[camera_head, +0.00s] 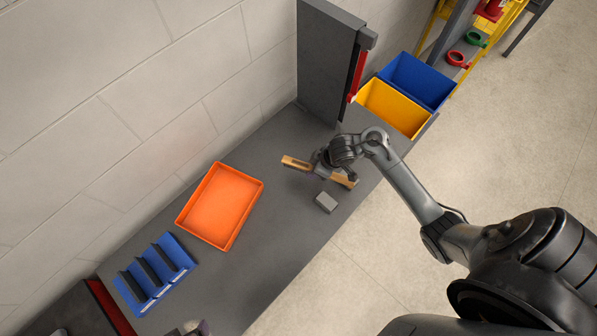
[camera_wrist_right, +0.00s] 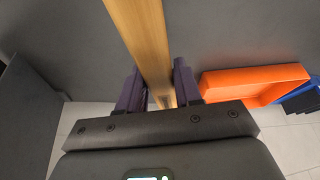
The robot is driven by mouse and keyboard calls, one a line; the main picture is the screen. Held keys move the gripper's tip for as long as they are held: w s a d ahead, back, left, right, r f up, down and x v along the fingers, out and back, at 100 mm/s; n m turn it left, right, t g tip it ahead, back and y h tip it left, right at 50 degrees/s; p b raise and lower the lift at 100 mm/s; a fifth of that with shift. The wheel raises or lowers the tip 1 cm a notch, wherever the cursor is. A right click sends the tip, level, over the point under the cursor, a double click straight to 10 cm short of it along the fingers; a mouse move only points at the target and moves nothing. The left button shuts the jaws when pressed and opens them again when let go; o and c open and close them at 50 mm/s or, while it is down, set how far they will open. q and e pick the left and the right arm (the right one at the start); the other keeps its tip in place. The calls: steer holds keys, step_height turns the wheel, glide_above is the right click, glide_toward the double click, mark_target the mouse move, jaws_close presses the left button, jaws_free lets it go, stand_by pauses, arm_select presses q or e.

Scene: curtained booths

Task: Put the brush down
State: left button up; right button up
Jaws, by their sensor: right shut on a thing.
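The brush (camera_head: 296,163) shows as a long light-wood bar with a dark part near its middle. My right gripper (camera_head: 322,165) is shut on it, and wood sticks out on both sides. In the right wrist view the wooden bar (camera_wrist_right: 142,40) runs between the two purple fingers of my right gripper (camera_wrist_right: 160,92). The brush is over the grey bench top (camera_head: 275,240); I cannot tell whether it touches it. The bristles are not clear. A small grey and purple tip, seemingly my left gripper (camera_head: 197,328), shows at the bottom edge, mostly cut off.
A grey block (camera_head: 326,203) lies close to the brush. An orange tray (camera_head: 243,178) and a blue slotted rack (camera_head: 155,273) stand to the left. A dark upright panel (camera_head: 325,60), yellow bin (camera_head: 395,107) and blue bin (camera_head: 418,80) stand behind. Bench between tray and block is clear.

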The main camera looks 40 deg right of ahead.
steer(key=b, duration=0.1)
glide_above(296, 176)
steer(key=f, duration=0.3)
steer(key=shift+s+d+f, duration=0.15)
steer(key=shift+s+f, duration=0.2)
step_height(296, 176, down, 3)
steer(key=shift+r+b, duration=0.1)
steer(key=shift+b, duration=0.4)
steer(key=shift+f, duration=0.5)
steer(key=shift+f, duration=0.1)
steer(key=o, duration=1.1)
steer(key=shift+s+f, duration=0.15)
steer(key=shift+d+f, duration=0.1)
